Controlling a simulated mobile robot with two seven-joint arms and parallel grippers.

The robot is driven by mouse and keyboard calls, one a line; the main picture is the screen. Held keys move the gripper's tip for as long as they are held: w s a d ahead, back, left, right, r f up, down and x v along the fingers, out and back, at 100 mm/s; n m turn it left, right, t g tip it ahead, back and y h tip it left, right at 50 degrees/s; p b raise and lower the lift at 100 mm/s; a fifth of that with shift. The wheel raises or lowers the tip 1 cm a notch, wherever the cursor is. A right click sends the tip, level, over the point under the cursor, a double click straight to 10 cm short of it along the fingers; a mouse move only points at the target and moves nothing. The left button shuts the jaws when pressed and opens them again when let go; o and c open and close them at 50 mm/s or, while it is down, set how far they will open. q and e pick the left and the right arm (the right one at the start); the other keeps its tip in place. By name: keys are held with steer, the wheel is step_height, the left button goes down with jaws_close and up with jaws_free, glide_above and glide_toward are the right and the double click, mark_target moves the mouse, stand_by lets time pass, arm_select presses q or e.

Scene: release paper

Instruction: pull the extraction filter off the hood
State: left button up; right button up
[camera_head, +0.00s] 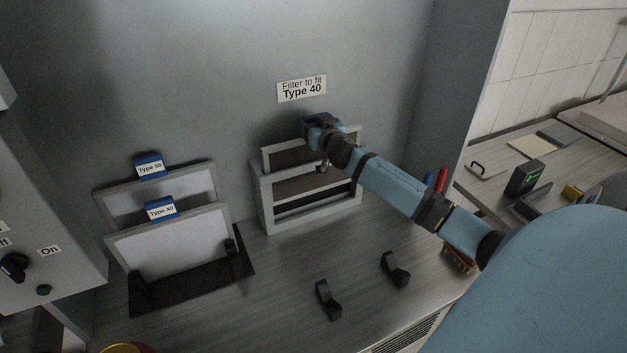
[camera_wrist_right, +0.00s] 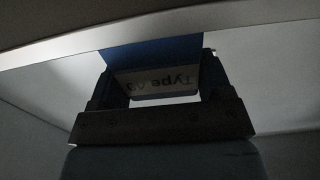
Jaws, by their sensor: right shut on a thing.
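The extraction filter (camera_head: 284,158), a pale-framed panel with a dark grey face, sits partly in a pale slotted housing (camera_head: 266,208) at the hood's back wall. Its top part stands above the housing. My right gripper (camera_head: 318,128) is at the filter's top edge, shut on its blue tab. In the right wrist view the jaws (camera_wrist_right: 165,85) flank the blue tab, whose white label (camera_wrist_right: 160,82) reads upside down as "Type" and a number I cannot read surely. The pale filter edge (camera_wrist_right: 50,48) runs across behind it. My left gripper is not in view.
A wall sign (camera_head: 302,88) reads "Filter to fit Type 40". A black rack (camera_head: 195,285) at left holds a "Type 50" filter (camera_head: 200,178) and a "Type 40" filter (camera_head: 180,245). Two black brackets (camera_head: 328,300) (camera_head: 395,270) stand on the worktop. A control box (camera_head: 40,210) is at far left.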

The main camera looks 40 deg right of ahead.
steer(key=shift+r, duration=2.6)
steer(key=shift+r, duration=3.4)
step_height(320, 180, up, 4)
